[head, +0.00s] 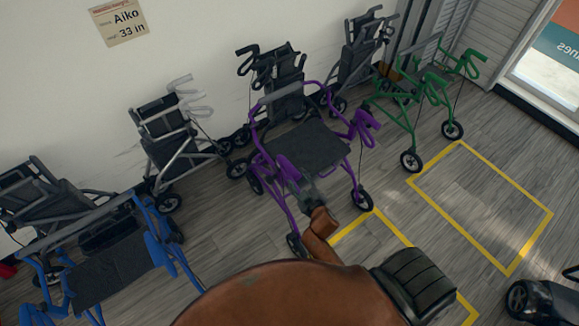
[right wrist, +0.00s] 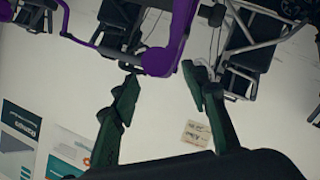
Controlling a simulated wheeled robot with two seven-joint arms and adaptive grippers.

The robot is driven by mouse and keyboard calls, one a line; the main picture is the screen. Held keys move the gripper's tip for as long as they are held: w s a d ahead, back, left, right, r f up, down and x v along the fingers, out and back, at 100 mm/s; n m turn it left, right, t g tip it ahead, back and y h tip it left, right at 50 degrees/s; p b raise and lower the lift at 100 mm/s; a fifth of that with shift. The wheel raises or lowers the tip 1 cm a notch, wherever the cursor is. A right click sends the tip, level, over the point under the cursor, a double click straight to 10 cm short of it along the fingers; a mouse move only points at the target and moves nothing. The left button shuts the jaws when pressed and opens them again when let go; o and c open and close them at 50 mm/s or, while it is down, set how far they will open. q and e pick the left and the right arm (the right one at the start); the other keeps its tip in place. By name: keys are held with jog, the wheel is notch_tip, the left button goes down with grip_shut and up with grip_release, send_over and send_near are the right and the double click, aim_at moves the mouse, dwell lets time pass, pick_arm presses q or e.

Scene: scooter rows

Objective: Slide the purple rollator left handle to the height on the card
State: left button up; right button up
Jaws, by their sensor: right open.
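The purple rollator (head: 308,146) stands in the middle of the head view, with a dark seat and purple frame. One purple handle (head: 364,128) is at its right; the nearer one (head: 285,168) is at its front left, beside my right gripper (head: 304,182). In the right wrist view, my right gripper (right wrist: 162,72) has its two dark green fingers apart, and a purple handle end (right wrist: 158,62) shows between or just beyond the tips. I cannot tell whether they touch it. The card (head: 118,22) on the wall reads "Aiko" and "33 in". My left gripper is not in view.
A green rollator (head: 400,92) stands to the right, a blue one (head: 110,265) at the lower left. Grey and black rollators (head: 165,125) line the wall. A yellow-outlined floor box (head: 480,205) at the right is empty. A dark wheeled thing (head: 540,300) is at the lower right corner.

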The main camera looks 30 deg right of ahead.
aim_at(289, 167)
jog(key=shift+w+a+r, duration=0.15)
jog(key=shift+w+a, duration=0.1)
jog(key=shift+w, duration=0.55)
jog(key=b+x, duration=0.1)
jog(key=x, duration=0.6)
jog(key=shift+c, duration=0.7)
grip_shut()
